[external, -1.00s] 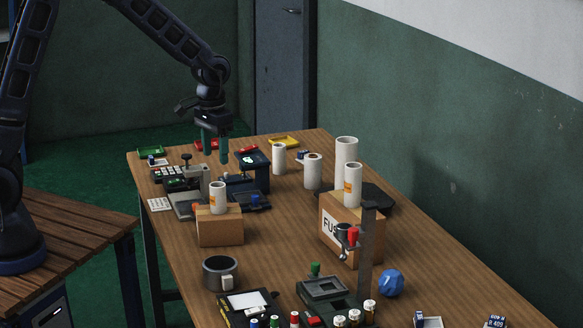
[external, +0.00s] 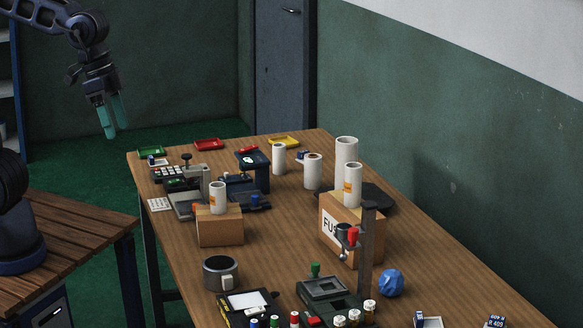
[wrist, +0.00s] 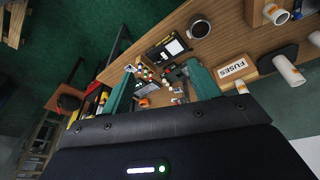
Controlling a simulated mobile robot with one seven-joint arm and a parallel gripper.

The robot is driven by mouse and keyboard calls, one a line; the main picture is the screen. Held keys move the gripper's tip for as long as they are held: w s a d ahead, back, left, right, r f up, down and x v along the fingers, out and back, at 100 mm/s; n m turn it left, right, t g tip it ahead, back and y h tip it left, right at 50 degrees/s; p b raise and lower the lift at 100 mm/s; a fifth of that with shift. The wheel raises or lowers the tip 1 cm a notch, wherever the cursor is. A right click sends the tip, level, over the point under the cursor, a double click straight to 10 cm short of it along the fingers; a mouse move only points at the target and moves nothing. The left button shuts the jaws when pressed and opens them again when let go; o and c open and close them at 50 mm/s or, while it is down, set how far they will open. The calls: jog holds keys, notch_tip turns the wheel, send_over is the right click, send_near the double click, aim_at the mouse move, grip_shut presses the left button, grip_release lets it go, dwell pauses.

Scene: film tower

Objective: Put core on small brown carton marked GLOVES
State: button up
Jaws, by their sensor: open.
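A small brown carton (external: 220,230) stands at the middle left of the table; no marking is readable on its visible faces. A white core with an orange label (external: 218,198) stands upright on its top. The carton (wrist: 254,13) and its core (wrist: 275,14) also show at the top of the wrist view. A larger carton marked FUSES (external: 362,235) stands to the right with another orange-labelled core (external: 353,185) upright on top. My gripper (external: 113,122) is open and empty, in the air beyond the table's left edge, away from both cartons.
Plain white rolls (external: 279,159), (external: 313,171) and a taller one (external: 346,160) stand at the back. A dark stand (external: 366,250) rises before the FUSES carton. A blue ball (external: 391,283) lies to its right.

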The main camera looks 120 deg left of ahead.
jog(key=s+d+r+m+t, duration=0.1)
jog(key=s+d+m, duration=0.2)
jog(key=s+d, duration=0.6)
jog(key=shift+s+d+m+h, duration=0.2)
jog(key=shift+s+m+h, duration=0.1)
jog(key=shift+m, duration=0.1)
